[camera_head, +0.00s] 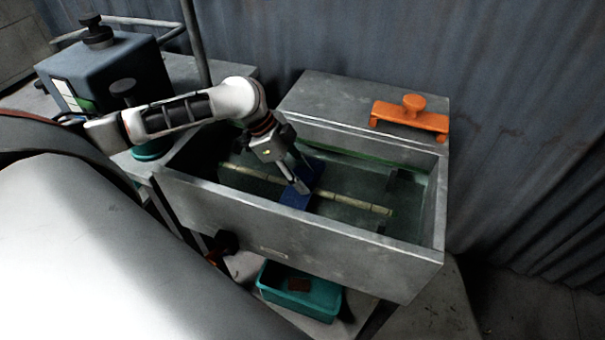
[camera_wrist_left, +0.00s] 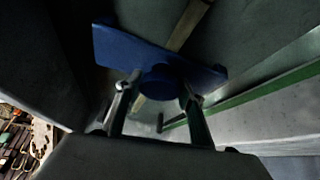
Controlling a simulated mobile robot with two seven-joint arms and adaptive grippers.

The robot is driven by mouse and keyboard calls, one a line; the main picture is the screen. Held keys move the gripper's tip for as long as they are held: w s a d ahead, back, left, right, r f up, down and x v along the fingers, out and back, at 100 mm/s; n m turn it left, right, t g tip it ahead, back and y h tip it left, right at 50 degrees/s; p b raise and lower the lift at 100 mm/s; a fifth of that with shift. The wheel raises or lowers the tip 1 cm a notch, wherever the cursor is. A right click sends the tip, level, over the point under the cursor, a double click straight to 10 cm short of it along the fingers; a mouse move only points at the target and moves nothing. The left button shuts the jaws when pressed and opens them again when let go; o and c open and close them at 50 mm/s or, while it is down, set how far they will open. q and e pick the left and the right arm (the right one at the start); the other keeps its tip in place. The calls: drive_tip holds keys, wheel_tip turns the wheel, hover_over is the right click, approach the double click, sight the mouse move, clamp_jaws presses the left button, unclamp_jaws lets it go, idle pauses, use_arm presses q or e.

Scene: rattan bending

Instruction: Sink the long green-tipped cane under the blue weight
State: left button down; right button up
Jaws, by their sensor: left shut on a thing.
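The pale cane (camera_head: 345,199) lies lengthwise in the grey trough (camera_head: 300,243), with part of it hidden behind the gripper and blue weight. I cannot make out a green tip. The blue weight (camera_head: 296,197) is a flat plate with a round knob, set across the cane's middle. In the left wrist view, the cane (camera_wrist_left: 186,25) passes behind the weight (camera_wrist_left: 150,52) and shows again below it. My left gripper (camera_head: 296,183) reaches down into the trough, shut on the weight's knob (camera_wrist_left: 162,84). Whether the weight touches the cane is unclear. My right gripper is not in view.
An orange bridge-shaped piece with a knob (camera_head: 411,117) sits on the ledge behind the trough. A teal bin (camera_head: 299,291) stands on the shelf below. A blue-grey box (camera_head: 104,72) stands at the left. A green band runs along the trough's back wall.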

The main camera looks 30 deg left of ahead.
use_arm(q)
drive_tip(key=shift+r, duration=0.15)
drive_tip(key=c, duration=1.2)
unclamp_jaws()
drive_tip(key=shift+c, duration=0.2)
drive_tip(key=v, duration=1.2)
